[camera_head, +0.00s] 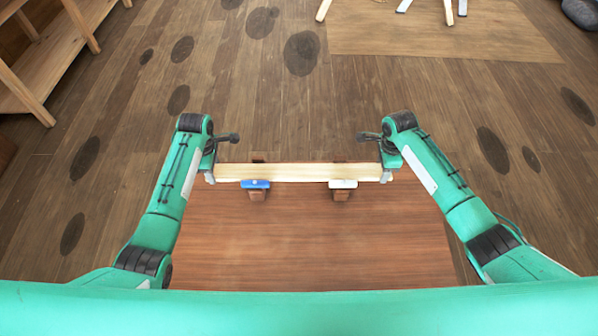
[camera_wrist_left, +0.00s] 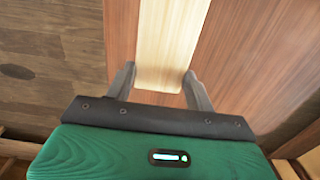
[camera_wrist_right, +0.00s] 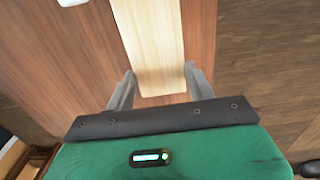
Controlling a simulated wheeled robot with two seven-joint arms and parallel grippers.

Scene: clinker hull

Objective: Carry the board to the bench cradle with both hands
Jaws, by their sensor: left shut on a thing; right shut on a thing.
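The pale wooden board (camera_head: 300,172) lies level, left to right, along the far edge of the bench (camera_head: 310,240). It is over two dark brown cradle blocks (camera_head: 257,195) (camera_head: 341,195); I cannot tell whether it rests on them. My left gripper (camera_head: 210,173) is shut on the board's left end. In the left wrist view the board (camera_wrist_left: 172,40) runs out from between the fingers. My right gripper (camera_head: 385,172) is shut on its right end. The right wrist view shows the board (camera_wrist_right: 152,42) between the fingers.
A blue piece (camera_head: 255,184) and a white piece (camera_head: 343,184) sit at the board's near side, by the cradle blocks. The near bench top is clear. A wooden shelf (camera_head: 62,50) stands at the far left. Light legs (camera_head: 447,10) stand on the floor at the top.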

